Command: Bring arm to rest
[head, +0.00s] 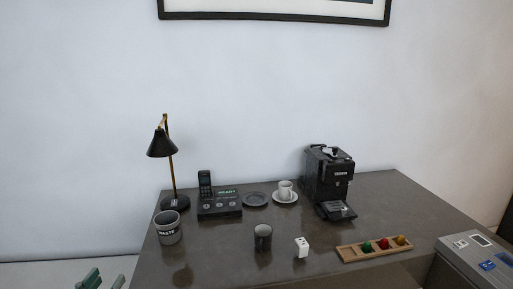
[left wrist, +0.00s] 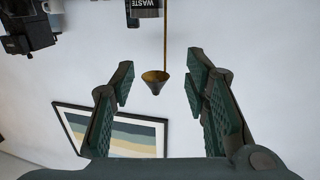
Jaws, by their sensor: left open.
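My left gripper (head: 104,281) shows at the bottom left edge of the head view, in front of the dark vanity top (head: 215,262) and left of it. Only its green-padded fingertips show there. In the left wrist view the left gripper (left wrist: 160,82) has its fingers spread wide apart with nothing held between them. The lamp shade (left wrist: 155,82) shows in the gap, in the distance. That view is upside down. My right gripper is not in view.
On the vanity stand a waste cup (head: 168,230), black lamp (head: 162,145), phone base (head: 219,207), dark plate (head: 255,199), white cup (head: 285,189), coffee machine (head: 327,177), dark mug (head: 263,238), white die (head: 301,247) and wooden tray (head: 349,254). A grey device (head: 462,262) stands right.

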